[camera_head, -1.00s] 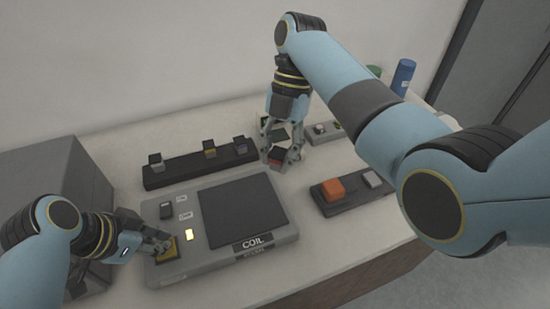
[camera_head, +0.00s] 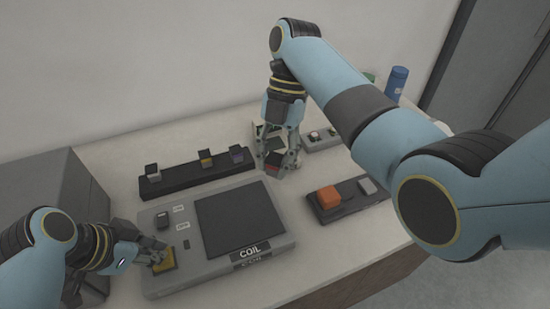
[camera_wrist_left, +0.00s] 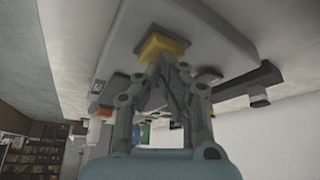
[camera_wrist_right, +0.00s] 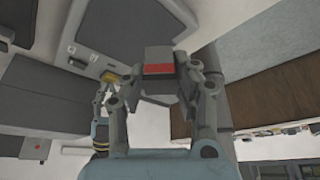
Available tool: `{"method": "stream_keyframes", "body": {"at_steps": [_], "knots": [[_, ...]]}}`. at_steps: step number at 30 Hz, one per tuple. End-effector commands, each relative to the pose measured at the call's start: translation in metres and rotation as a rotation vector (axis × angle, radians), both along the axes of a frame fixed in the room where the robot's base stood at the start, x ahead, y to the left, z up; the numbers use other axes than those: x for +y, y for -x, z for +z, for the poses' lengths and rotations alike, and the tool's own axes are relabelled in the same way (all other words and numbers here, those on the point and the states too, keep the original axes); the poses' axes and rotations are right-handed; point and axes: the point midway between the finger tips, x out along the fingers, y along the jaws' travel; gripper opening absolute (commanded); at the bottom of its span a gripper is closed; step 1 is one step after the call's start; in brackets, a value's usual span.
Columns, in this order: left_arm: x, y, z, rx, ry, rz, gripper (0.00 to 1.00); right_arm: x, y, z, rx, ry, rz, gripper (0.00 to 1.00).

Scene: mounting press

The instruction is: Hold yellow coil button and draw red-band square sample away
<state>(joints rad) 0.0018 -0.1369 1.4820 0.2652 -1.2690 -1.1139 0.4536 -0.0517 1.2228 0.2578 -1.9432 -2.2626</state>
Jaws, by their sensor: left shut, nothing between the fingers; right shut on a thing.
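The yellow coil button (camera_head: 167,264) sits at the front left corner of the grey COIL panel (camera_head: 222,275). My left gripper (camera_head: 157,257) is shut and empty, with its tips at the button. In the left wrist view the tips (camera_wrist_left: 170,62) overlap the edge of the yellow button (camera_wrist_left: 160,44); I cannot tell whether they press it. My right gripper (camera_head: 279,160) is shut on the red-band square sample (camera_head: 273,159), behind the panel's back right corner. In the right wrist view the sample (camera_wrist_right: 158,70) is a grey block with a red band between the fingers.
A black rail (camera_head: 197,177) with several coloured-top blocks stands behind the panel. A dark base with an orange button (camera_head: 329,198) and a grey button lies to the right. A blue cylinder (camera_head: 397,83) stands at the back right. A grey box (camera_head: 40,180) stands at the left.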

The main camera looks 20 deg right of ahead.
Motion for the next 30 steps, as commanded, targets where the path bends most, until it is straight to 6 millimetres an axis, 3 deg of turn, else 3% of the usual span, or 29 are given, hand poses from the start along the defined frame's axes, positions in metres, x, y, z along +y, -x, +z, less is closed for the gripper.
{"method": "stream_keyframes", "body": {"at_steps": [30], "knots": [[0.0,0.0,0.025,-0.002,0.0,0.0,0.0,0.0,0.0,0.021,-0.002,0.0,0.001,0.0]]}}
